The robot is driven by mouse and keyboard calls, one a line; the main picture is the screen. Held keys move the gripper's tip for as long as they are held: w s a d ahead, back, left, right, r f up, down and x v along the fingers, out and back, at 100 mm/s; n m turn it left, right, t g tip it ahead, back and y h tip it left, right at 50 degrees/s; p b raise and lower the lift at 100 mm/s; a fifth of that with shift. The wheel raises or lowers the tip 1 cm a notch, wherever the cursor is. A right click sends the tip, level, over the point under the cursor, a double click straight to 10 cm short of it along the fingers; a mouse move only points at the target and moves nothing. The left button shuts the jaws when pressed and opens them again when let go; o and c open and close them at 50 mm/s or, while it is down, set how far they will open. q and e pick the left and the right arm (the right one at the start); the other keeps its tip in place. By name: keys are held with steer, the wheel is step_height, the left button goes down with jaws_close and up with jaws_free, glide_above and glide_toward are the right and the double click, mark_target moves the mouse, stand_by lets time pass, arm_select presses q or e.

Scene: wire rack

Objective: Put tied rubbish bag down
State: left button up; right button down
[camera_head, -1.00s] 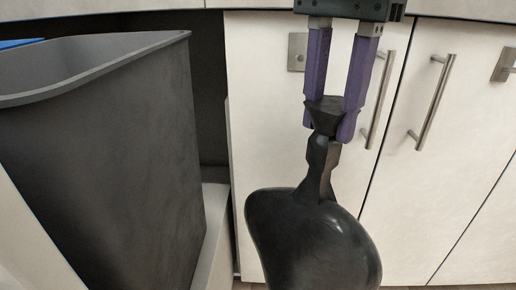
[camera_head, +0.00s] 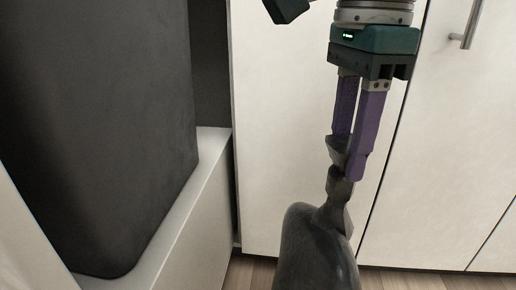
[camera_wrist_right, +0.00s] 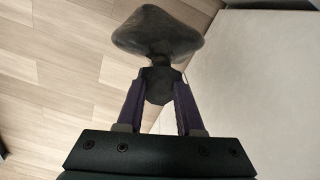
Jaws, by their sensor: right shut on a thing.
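The tied rubbish bag (camera_head: 318,250) is dark grey and glossy, with a narrow tied neck at its top. It hangs in front of the white cabinet doors in the head view, and its bottom is cut off by the frame edge. My right gripper (camera_head: 347,158), with purple fingers, is shut on the neck and points down. In the right wrist view, the bag (camera_wrist_right: 158,36) hangs beyond the fingers of the right gripper (camera_wrist_right: 158,92), over the wooden floor. My left gripper is not in view.
A tall dark grey bin (camera_head: 100,120) stands at the left on a white pull-out base (camera_head: 190,215). White cabinet doors (camera_head: 280,120) with metal handles (camera_head: 470,25) are behind the bag. Wooden floor (camera_wrist_right: 60,70) shows below, bare at the left of the wrist view.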

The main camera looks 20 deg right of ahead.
mark_target(340, 187)
step_height(340, 187, down, 14)
steer(key=b, duration=0.7)
steer(key=shift+r+b, duration=0.1)
steer(key=shift+b, duration=0.2)
step_height(340, 187, down, 4)
steer(key=b, duration=0.2)
steer(key=shift+a+b, duration=0.1)
steer(key=shift+b, duration=0.2)
steer(key=c, duration=0.6)
jaws_free()
steer(key=shift+o, duration=0.2)
step_height(340, 187, up, 12)
steer(key=p, duration=0.7)
steer(key=shift+p, duration=0.3)
